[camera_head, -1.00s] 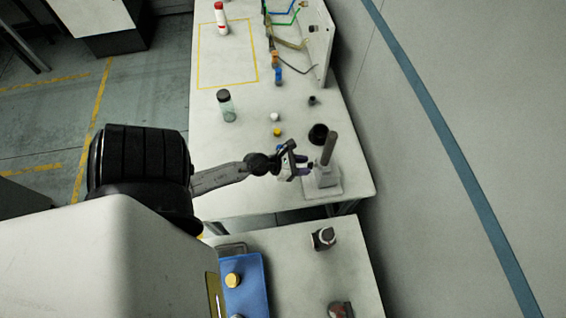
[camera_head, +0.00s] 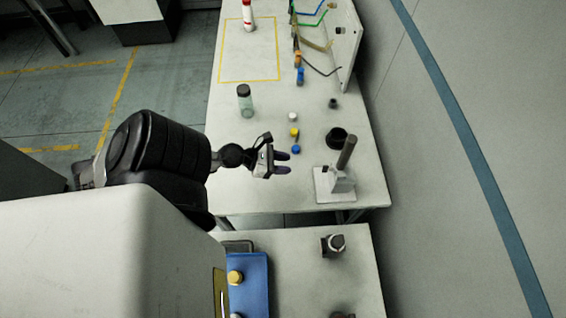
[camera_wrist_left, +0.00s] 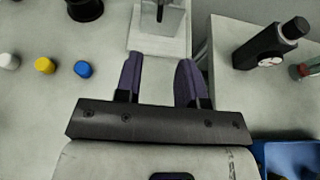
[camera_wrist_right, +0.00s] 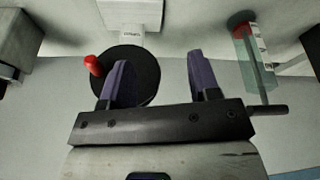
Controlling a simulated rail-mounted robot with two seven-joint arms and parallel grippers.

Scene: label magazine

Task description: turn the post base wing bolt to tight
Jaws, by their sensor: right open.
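The post base (camera_head: 323,192) is a pale plate with a block and a dark upright post (camera_head: 347,152), near the front right corner of the far table. A small dark part, perhaps the wing bolt (camera_head: 325,169), shows at the block's left side; how tight it is cannot be told. My left gripper (camera_head: 289,163) is open and empty, left of the block with a gap. In the left wrist view the base plate (camera_wrist_left: 145,38) lies beyond the open fingers (camera_wrist_left: 160,72). My right gripper (camera_wrist_right: 158,62) is open in its wrist view, in front of a black disc.
Blue (camera_head: 296,149), yellow (camera_head: 294,132) and white (camera_head: 293,116) caps lie left of a black round holder (camera_head: 337,138). A capped bottle (camera_head: 245,101) stands further left. The black disc (camera_wrist_right: 140,80) has a red knob (camera_wrist_right: 93,65). A gap separates the two tables.

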